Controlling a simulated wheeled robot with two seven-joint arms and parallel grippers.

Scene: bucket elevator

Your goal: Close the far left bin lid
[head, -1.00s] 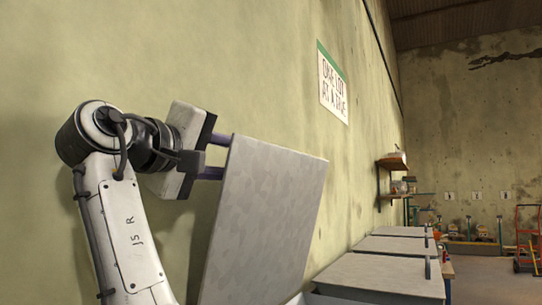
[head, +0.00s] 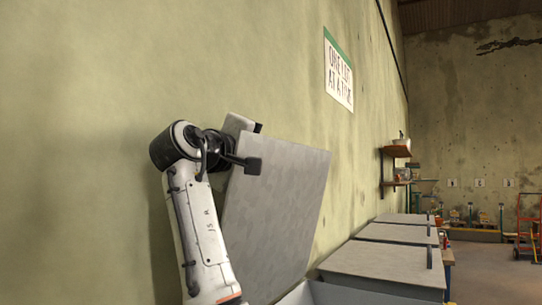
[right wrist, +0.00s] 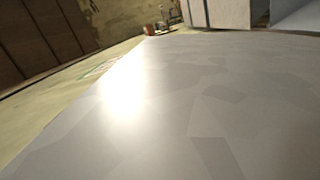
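The raised grey lid (head: 275,215) stands steeply tilted near the wall, at the left of the row of bins. Its open bin (head: 335,294) shows at the bottom edge. My right gripper (head: 255,146) is at the lid's upper left edge, one dark finger mount in front of the panel and one above its edge. Its fingertips are hidden, so I cannot tell its opening or whether it touches the lid. The lid's broad grey surface (right wrist: 190,100) fills most of the right wrist view. My left gripper is not in view.
Several shut bin lids (head: 385,264) run away to the right of the open bin. A wall shelf (head: 396,152) and a sign (head: 338,72) are on the wall behind. A red hand truck (head: 527,232) stands far right on open floor.

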